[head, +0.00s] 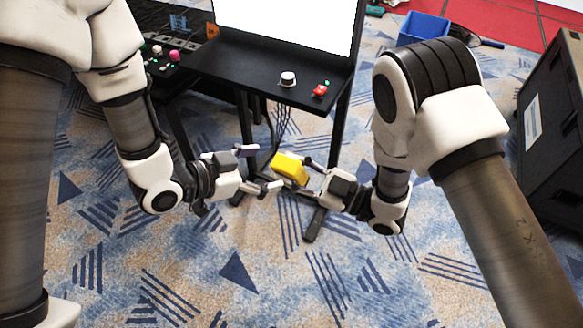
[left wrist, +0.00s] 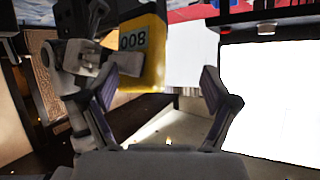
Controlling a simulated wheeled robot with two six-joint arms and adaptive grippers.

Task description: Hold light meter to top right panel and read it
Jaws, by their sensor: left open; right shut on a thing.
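The yellow light meter (head: 288,167) is held in my right gripper (head: 296,174), in front of the black stand and below its shelf. In the left wrist view the meter (left wrist: 148,55) shows a small display with digits like 008, possibly upside down. My right gripper's fingers (left wrist: 95,62) are against it there. My left gripper (head: 262,169) is open and empty, facing the meter from the left, close by. Its two purple-padded fingers are spread in the left wrist view (left wrist: 160,92). A bright white screen (head: 285,20) rises behind the shelf; its upper part is out of the head view.
The black shelf (head: 235,70) carries a white-topped knob (head: 288,78) and a red item (head: 320,90). A panel with buttons (head: 168,58) is at left. A black case (head: 555,130) stands at right, a blue bin (head: 423,28) at the back. The carpet in front is clear.

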